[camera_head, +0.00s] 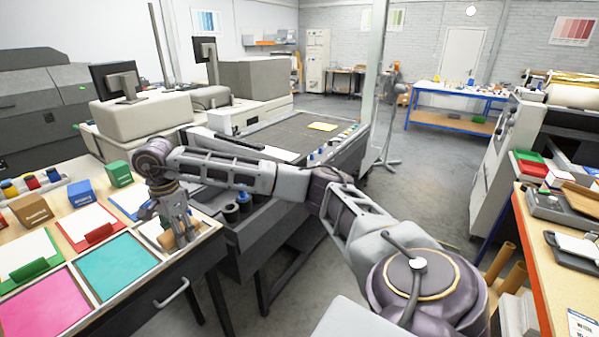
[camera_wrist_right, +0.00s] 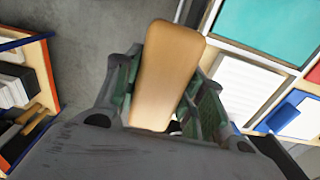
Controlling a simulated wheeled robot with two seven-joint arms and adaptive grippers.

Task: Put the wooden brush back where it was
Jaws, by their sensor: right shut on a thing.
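My right gripper (camera_head: 180,232) points down over the front right corner of the sample table at left. It is shut on the wooden brush (camera_wrist_right: 170,70), whose smooth tan back fills the middle of the right wrist view. In the head view only a small tan part shows between and below the fingers. It is over or in a compartment with a white sheet beside the teal panel (camera_head: 117,265). I cannot tell whether the brush touches the surface. Its bristles are hidden. My left gripper is not in view.
The table also holds a pink panel (camera_head: 44,309), a green block (camera_head: 118,174), a blue block (camera_head: 80,193) and a brown block (camera_head: 31,210). A dark machine bed (camera_head: 285,132) stands behind my right arm. A wooden bench (camera_head: 541,235) is at the right, with open floor between.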

